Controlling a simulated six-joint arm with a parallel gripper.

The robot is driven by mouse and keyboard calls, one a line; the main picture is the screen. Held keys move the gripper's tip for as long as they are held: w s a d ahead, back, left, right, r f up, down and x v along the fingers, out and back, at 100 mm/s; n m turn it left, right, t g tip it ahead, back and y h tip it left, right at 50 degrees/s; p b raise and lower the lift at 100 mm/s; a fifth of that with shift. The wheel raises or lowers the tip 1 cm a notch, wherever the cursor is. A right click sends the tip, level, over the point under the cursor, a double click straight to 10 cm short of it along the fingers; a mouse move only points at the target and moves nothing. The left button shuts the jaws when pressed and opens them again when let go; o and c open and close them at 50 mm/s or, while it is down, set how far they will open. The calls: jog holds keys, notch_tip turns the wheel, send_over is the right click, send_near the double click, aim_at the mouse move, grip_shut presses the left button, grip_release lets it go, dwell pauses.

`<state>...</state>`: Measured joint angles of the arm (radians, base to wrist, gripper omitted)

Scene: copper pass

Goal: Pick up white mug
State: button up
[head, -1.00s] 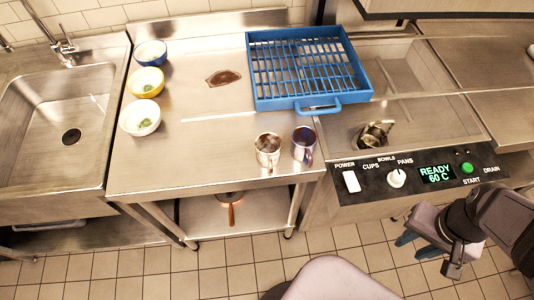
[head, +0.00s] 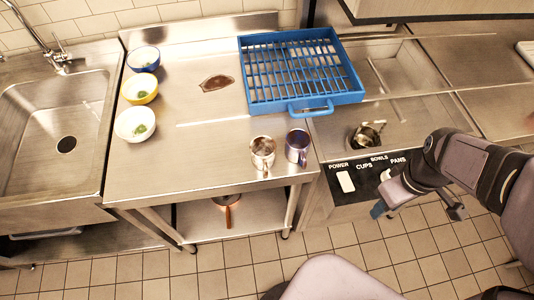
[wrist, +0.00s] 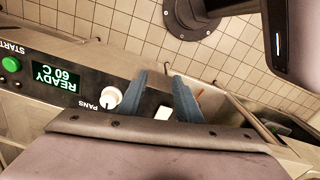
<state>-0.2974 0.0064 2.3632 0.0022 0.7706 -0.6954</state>
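The white mug (head: 263,154) stands upright near the front edge of the steel counter (head: 190,150), beside a darker bluish mug (head: 297,148). The two stand close together. My gripper (head: 379,208) is in front of the control panel, right of and below the mugs in the head view, well apart from them. In the wrist view my gripper (wrist: 160,88) shows two blue fingers with an empty gap between them. The mugs are not visible in the wrist view.
A blue rack (head: 300,110) lies behind the mugs. Three bowls (head: 135,124) line the counter's left side, near a sink (head: 50,115). A dark reddish patch (head: 217,83) marks the counter. The control panel (head: 350,176) with switches is between my gripper and the mugs.

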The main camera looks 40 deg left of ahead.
jog(key=a+r+n+p, duration=0.1)
jog(key=a+r+n, duration=0.1)
jog(key=a+n, duration=0.75)
jog(key=r+n+p, duration=0.2)
jog(key=n, duration=1.9)
send_over(266, 171)
jog(key=shift+f, duration=0.25)
jog(key=shift+s+d+f+p, duration=0.1)
jog(key=shift+f+p, duration=0.9)
jog(key=shift+f, duration=0.75)
jog(key=shift+f+p, duration=0.65)
jog(key=shift+f, duration=1.3)
jog(key=shift+c, duration=0.6)
grip_shut()
